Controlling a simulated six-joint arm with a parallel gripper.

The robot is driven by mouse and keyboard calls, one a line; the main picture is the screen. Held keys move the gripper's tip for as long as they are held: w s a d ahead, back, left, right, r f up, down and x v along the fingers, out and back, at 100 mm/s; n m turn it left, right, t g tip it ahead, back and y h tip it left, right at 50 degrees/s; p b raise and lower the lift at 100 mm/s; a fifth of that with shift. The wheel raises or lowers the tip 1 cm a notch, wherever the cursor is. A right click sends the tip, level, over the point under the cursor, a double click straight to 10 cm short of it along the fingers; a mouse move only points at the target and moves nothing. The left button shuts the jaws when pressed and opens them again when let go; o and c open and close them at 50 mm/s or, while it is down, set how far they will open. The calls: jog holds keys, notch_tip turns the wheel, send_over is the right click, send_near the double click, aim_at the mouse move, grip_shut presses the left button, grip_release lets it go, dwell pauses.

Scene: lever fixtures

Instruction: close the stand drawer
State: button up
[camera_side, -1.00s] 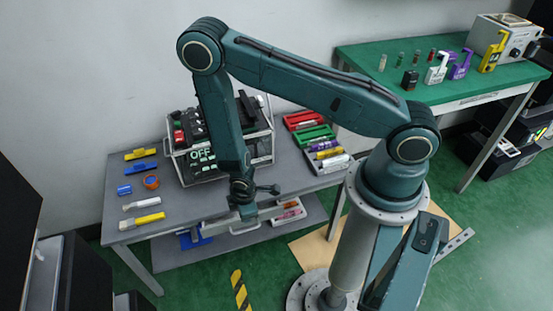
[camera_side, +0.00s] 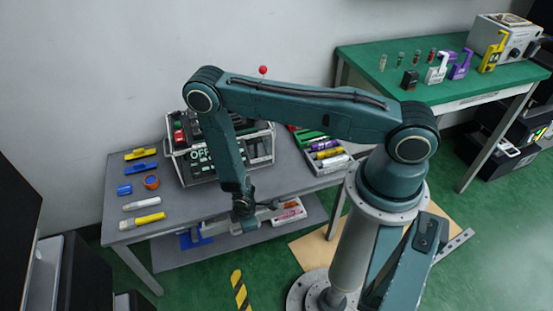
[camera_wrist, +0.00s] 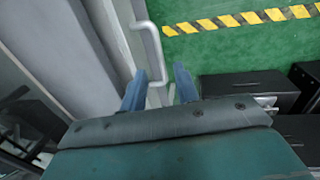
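The grey stand (camera_side: 115,220) is at left centre in the side view. Its pale drawer front (camera_side: 266,213) runs along the near edge, partly hidden by my arm; how far it stands out is hard to tell. My gripper (camera_side: 243,213) is low at this front edge. In the wrist view, the pale drawer handle (camera_wrist: 152,40) rises just beyond my gripper (camera_wrist: 161,72). The two blue fingers are apart, and the handle's lower end shows between them, with a gap to the right finger. I cannot tell whether the left finger touches it.
On the stand are a boxed switch panel (camera_side: 262,148), trays (camera_side: 322,150) and several coloured pieces. A lower shelf (camera_side: 175,256) holds items beneath. A green table (camera_side: 390,50) stands at back right. Dark cabinets (camera_wrist: 245,88) stand on the floor. Green floor is open in front.

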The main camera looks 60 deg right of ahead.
jog(key=shift+w+d+f, duration=0.15)
jog(key=shift+f, duration=0.85)
jog(key=shift+w+d+f, duration=0.1)
jog(key=shift+f, duration=0.9)
jog(key=shift+c, duration=0.4)
grip_shut()
